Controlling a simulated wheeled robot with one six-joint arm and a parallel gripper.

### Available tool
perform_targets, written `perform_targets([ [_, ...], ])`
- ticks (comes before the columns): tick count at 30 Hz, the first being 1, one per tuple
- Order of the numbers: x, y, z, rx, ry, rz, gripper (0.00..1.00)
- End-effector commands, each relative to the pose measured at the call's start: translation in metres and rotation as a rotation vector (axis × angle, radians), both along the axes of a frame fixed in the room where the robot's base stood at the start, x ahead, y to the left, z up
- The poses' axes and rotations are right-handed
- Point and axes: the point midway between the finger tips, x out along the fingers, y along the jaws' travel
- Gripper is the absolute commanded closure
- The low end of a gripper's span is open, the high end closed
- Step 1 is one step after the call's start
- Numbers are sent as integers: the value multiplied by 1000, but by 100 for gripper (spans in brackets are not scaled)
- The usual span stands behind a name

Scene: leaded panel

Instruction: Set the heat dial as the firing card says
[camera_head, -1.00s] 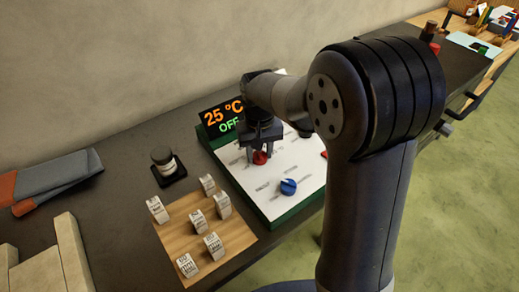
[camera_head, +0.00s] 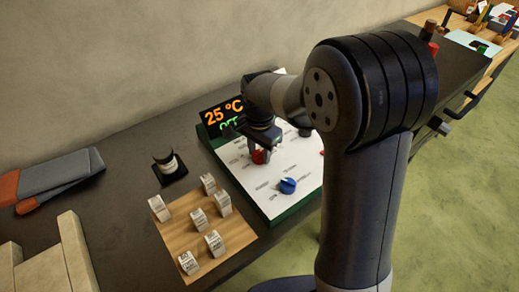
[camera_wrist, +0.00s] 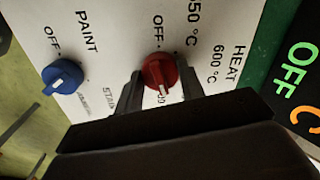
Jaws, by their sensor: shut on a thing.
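The red heat dial (camera_wrist: 158,72) sits on the white face of the control panel (camera_head: 244,189). My gripper (camera_wrist: 160,86) is shut on it, one finger on each side; the dial also shows in the head view (camera_head: 260,156), partly covered by the gripper (camera_head: 261,149). In the wrist view the dial's white mark points down, away from the OFF label above it. The label by the mark is mostly hidden. HEAT, 600 °C and a partly cut-off "50 °C" are printed nearby. The display (camera_head: 221,115) reads 25 °C and OFF. I cannot make out a firing card.
A blue dial (camera_wrist: 62,76) marked PAINT is beside the red one, also seen in the head view (camera_head: 288,186). Several small labelled blocks stand on a wooden board (camera_head: 187,223). A jar (camera_head: 165,160) stands on a dark base. Grey cloth-like pieces (camera_head: 62,178) lie at left.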

Motion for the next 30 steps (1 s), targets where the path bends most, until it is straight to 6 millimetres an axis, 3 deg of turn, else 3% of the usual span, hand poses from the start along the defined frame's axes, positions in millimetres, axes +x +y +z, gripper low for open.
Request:
perform_targets([
  [12, 0, 0, 0, 0, 0, -226, 86],
  [30, 0, 0, 0, 1, 1, -273, 86],
])
